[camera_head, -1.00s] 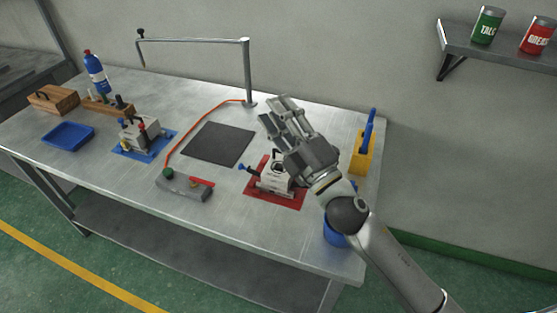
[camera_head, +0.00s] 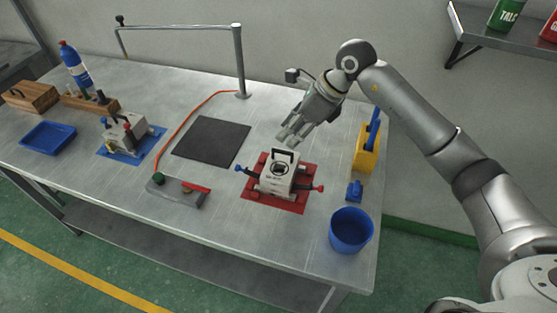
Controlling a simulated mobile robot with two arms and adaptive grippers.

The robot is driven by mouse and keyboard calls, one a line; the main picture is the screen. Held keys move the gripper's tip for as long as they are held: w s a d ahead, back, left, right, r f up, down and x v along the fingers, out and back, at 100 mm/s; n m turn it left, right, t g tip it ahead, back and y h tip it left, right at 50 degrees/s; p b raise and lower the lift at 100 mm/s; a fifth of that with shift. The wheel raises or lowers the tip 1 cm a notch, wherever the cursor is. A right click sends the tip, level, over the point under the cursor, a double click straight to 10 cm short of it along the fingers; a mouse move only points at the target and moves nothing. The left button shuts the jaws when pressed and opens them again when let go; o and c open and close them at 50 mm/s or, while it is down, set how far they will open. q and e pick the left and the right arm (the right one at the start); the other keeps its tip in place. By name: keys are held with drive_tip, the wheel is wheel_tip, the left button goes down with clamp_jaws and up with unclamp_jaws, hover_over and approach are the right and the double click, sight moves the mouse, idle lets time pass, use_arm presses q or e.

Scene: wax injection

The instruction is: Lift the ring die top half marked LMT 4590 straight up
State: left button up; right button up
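A pale, block-shaped ring die (camera_head: 281,174) sits on a red mat (camera_head: 262,198). It has a dark handle on top, a dark mark on its front, and clamps with a blue knob at left and a red knob at right. A second grey die (camera_head: 124,134) sits on a blue mat (camera_head: 145,146) to the left. The lettering on both is too small to read. My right gripper (camera_head: 290,138) is just behind and above the die on the red mat, apart from it. Its fingers point down and left, spread and empty. My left gripper is not in view.
A dark square pad (camera_head: 211,141) lies between the mats. A grey block with a green knob (camera_head: 178,192) is in front of it. A blue cup (camera_head: 351,231) and a yellow holder (camera_head: 366,150) stand at right. A metal post (camera_head: 240,62) rises behind.

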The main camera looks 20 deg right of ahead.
drive_tip(key=d+h, duration=0.1)
drive_tip(key=d, duration=0.2)
drive_tip(key=p, duration=0.2)
hover_over(283, 151)
drive_tip(key=s+d, duration=0.2)
drive_tip(key=d, duration=0.1)
drive_tip(key=shift+h, duration=0.3)
drive_tip(key=f, duration=0.4)
drive_tip(key=shift+w+a+f, duration=0.1)
drive_tip(key=shift+w+f, duration=0.15)
drive_tip(key=shift+f, duration=0.15)
drive_tip(key=a+f+p, duration=0.1)
drive_tip(key=f, duration=0.1)
drive_tip(key=w+a+f+p, duration=0.1)
drive_tip(key=shift+a+f, duration=0.2)
drive_tip(key=shift+f, duration=0.15)
drive_tip(key=shift+w+f, duration=0.2)
drive_tip(key=shift+f, duration=0.3)
clamp_jaws()
drive_tip(key=shift+r, duration=0.15)
